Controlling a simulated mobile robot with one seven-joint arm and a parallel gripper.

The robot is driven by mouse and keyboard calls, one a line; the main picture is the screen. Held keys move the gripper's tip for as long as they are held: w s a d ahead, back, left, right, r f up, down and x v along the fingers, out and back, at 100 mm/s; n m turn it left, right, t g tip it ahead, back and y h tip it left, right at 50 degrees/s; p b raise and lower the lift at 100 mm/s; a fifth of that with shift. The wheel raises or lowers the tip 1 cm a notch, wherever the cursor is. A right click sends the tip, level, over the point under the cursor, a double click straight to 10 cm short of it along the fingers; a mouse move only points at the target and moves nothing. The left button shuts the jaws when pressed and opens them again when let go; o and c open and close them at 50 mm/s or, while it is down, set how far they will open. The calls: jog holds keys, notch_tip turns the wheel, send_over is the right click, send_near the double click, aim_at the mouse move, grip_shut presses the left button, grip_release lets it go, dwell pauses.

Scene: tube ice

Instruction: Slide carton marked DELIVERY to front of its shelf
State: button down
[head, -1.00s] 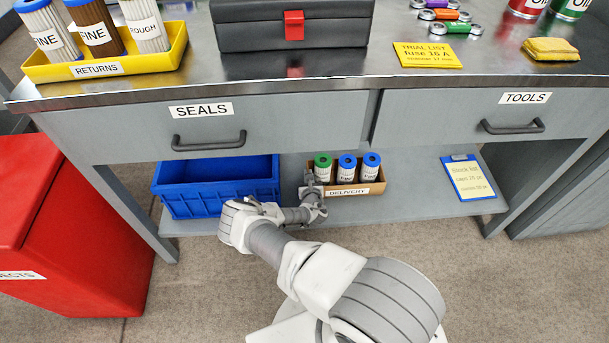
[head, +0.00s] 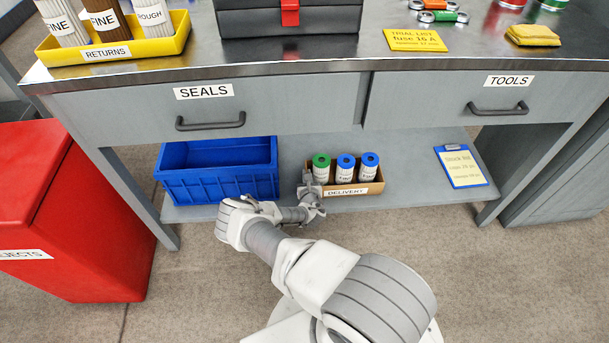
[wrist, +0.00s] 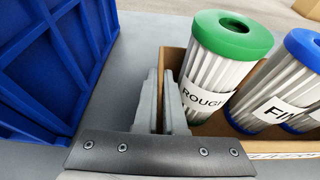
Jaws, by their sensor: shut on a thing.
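The cardboard carton marked DELIVERY (head: 371,189) stands upright on the lower shelf (head: 420,180), close to the shelf's front edge. It holds a green-capped filter tube (head: 321,168) and two blue-capped ones (head: 346,169). My gripper (head: 308,182) is at the carton's left side. In the wrist view the two fingers of my gripper (wrist: 166,92) are closed on the carton's left wall. The carton's brown rim (wrist: 174,56) shows just behind the fingers, left of the green-capped tube (wrist: 225,65) labelled ROUGH. The pinched part of the wall is hidden.
A blue crate (head: 218,187) stands left of the carton, with a gap where my gripper is. A clipboard (head: 461,167) lies on the shelf to the right, with clear shelf between. The SEALS drawer (head: 270,107) hangs above. A red bin (head: 70,230) stands left.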

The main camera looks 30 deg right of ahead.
jog(key=shift+s, duration=0.2)
jog(key=c, duration=0.9)
grip_release()
jog(key=p+v, duration=0.5)
jog(key=v, duration=1.2)
jog(key=shift+s+a, duration=0.15)
jog(key=shift+a, duration=0.05)
